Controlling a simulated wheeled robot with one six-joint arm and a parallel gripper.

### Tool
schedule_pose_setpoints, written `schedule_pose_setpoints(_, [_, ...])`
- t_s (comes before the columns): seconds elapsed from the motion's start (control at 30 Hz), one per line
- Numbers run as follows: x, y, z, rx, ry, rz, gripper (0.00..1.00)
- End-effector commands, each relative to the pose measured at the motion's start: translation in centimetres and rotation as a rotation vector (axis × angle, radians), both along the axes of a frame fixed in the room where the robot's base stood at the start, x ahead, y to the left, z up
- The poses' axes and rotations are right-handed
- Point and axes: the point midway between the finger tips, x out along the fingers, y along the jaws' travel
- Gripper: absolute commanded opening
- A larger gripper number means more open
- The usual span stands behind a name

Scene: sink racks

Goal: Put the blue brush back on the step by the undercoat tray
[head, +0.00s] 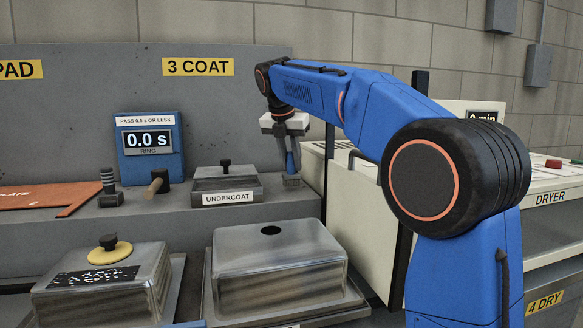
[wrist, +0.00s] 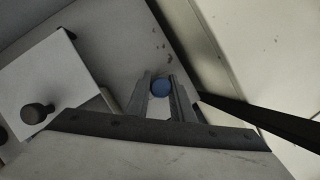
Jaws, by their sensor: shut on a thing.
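My gripper (head: 290,142) points down at the right end of the grey step (head: 120,222), beside the undercoat tray. It is shut on the blue brush (head: 291,163), which hangs upright below the fingers. The brush's pale lower end (head: 291,181) is at or just above the step; I cannot tell if it touches. The undercoat tray (head: 228,198), metal with a lid and black knob, is just left of the brush. In the wrist view the round blue end of the brush (wrist: 161,87) shows between the fingertips, and the tray's lid (wrist: 55,85) lies to the left.
A cream panel (head: 355,200) with a black post stands close to the right of the brush. Two metal lidded tanks (head: 275,265) (head: 100,282) sit lower in front.

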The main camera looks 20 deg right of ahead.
Motion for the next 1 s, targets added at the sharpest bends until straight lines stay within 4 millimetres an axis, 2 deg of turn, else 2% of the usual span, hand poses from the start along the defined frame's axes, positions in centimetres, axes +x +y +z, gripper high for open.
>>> schedule_pose_setpoints(0.13, [0.0,0.0,-1.5,0.0,0.001,0.0,0.0])
schedule_pose_setpoints(0.53, [0.0,0.0,-1.9,0.0,0.0,0.0,0.0])
schedule_pose_setpoints(0.57, [0.0,0.0,-1.9,0.0,0.0,0.0,0.23])
schedule_pose_setpoints(0.63, [0.0,0.0,-1.9,0.0,0.0,-0.001,0.4])
schedule_pose_setpoints(1.0, [0.0,0.0,-1.6,0.0,0.0,0.0,0.4])
